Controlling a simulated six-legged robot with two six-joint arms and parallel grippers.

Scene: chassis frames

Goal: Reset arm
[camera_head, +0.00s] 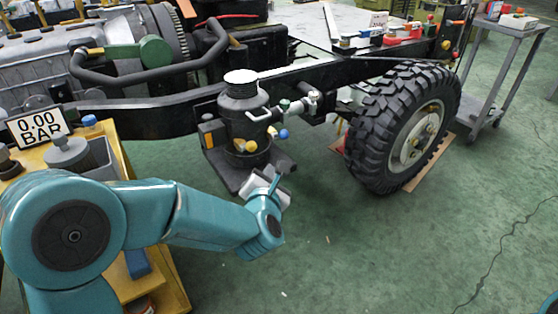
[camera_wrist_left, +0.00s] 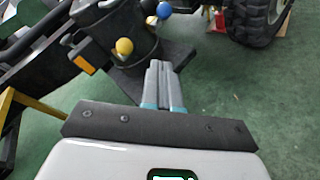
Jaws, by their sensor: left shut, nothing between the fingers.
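My left arm comes in from the left in the head view, and my left gripper (camera_head: 273,182) is in front of the black cylinder (camera_head: 243,115) on the chassis frame. In the left wrist view the gripper's two grey fingers (camera_wrist_left: 164,84) lie side by side, shut with nothing between them. They point toward the base of the black cylinder, with a yellow knob (camera_wrist_left: 124,46) and a blue knob (camera_wrist_left: 163,10) beyond them. I cannot tell the exact gap to the cylinder. My right gripper is not in view.
A large black tire (camera_head: 403,125) stands right of the cylinder. A grey cart (camera_head: 503,60) is at the far right. A yellow stand with a 0.00 BAR display (camera_head: 38,127) is at the left.

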